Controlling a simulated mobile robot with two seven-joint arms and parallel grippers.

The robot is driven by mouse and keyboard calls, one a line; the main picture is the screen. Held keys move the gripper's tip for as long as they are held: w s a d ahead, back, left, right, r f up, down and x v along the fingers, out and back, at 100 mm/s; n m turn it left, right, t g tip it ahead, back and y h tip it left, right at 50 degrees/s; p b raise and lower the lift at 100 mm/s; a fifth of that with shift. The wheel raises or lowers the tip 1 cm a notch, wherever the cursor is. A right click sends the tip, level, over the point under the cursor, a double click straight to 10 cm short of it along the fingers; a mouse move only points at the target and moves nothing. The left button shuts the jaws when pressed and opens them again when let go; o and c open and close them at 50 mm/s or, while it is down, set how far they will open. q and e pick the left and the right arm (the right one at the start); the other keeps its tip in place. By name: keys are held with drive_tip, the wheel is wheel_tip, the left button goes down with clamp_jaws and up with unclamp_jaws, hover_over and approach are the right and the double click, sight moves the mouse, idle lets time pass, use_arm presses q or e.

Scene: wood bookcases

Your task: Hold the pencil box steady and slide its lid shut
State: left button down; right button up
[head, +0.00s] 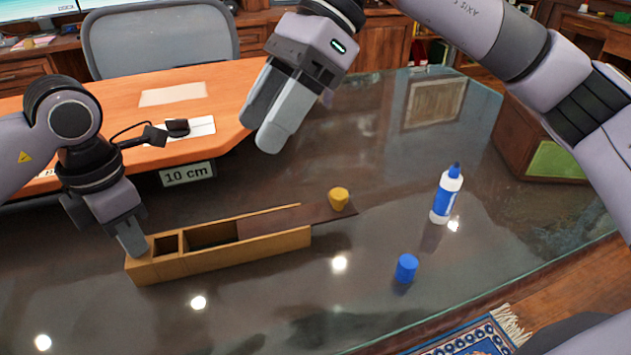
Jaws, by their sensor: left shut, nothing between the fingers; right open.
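The pencil box (222,261) is a long, narrow wooden box on the dark glossy table. Its dark brown lid (270,222) covers the right part and sticks out past the right end. The left part is uncovered, showing a small compartment and a longer one. A yellow knob (339,199) stands at the lid's right end. My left gripper (136,252) is shut with nothing in it, its fingertips at the box's left end; whether they press on it I cannot tell. My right gripper (262,132) is open and empty, above the table behind the box.
A blue and white bottle (446,195) and a blue cylinder (405,267) stand right of the box. An orange desk (230,85) with a "10 cm" label (187,173) lies behind.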

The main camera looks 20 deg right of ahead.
drive_tip(key=w+d+f+t+h, duration=0.1)
drive_tip(key=d+f+h, duration=0.1)
drive_tip(key=d+h, duration=0.2)
drive_tip(key=h, duration=0.4)
approach(339, 193)
drive_tip(key=shift+n+t, duration=0.4)
drive_tip(key=f, duration=0.8)
drive_tip(key=shift+s+d+f, duration=0.1)
drive_tip(key=shift+s+f, duration=0.1)
drive_tip(key=shift+s, duration=0.15)
clamp_jaws()
